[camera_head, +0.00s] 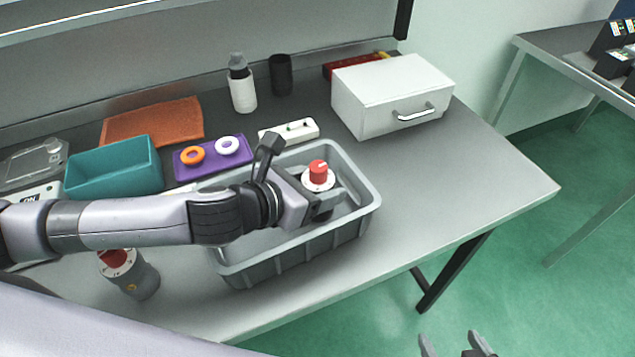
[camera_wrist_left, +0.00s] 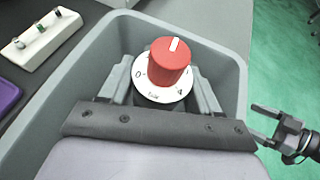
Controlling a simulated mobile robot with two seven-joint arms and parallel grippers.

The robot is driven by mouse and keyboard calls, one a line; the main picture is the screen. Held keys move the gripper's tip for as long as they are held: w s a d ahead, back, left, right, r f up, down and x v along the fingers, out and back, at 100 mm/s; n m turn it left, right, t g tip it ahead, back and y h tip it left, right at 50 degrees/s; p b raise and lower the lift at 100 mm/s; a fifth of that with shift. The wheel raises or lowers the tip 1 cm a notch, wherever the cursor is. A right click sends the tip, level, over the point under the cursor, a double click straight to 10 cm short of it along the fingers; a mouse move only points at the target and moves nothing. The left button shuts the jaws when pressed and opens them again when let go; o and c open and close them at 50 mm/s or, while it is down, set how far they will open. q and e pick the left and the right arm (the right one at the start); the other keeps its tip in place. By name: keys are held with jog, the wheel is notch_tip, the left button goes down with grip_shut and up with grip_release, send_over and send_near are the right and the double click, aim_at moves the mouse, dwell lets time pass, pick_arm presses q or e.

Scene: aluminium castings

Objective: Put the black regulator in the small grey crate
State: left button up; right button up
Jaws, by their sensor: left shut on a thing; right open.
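A regulator with a red knob and white dial (camera_head: 318,177) is over the right part of the grey crate (camera_head: 372,190). It also shows in the left wrist view (camera_wrist_left: 165,68). Its body is mostly hidden by my fingers, so I cannot make out its colour or whether it touches the crate floor. My left gripper (camera_head: 322,190) is shut on it, with a finger on each side, inside the crate's outline. The knob points up. My right gripper (camera_head: 458,344) is open and empty beyond the table's front edge, at the bottom of the head view.
Another regulator, grey with a red knob (camera_head: 138,276), stands left of the crate. Behind the crate are a white switch strip (camera_head: 289,131), a purple tray with rings (camera_head: 213,158), a teal bin (camera_head: 113,168) and a white drawer box (camera_head: 391,95). The table's right side is clear.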

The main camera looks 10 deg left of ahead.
pick_arm(q)
jog(key=o, duration=1.3)
jog(key=shift+f, duration=0.15)
jog(key=shift+r, duration=0.2)
jog(key=v, duration=1.2)
jog(key=shift+s+f, duration=0.1)
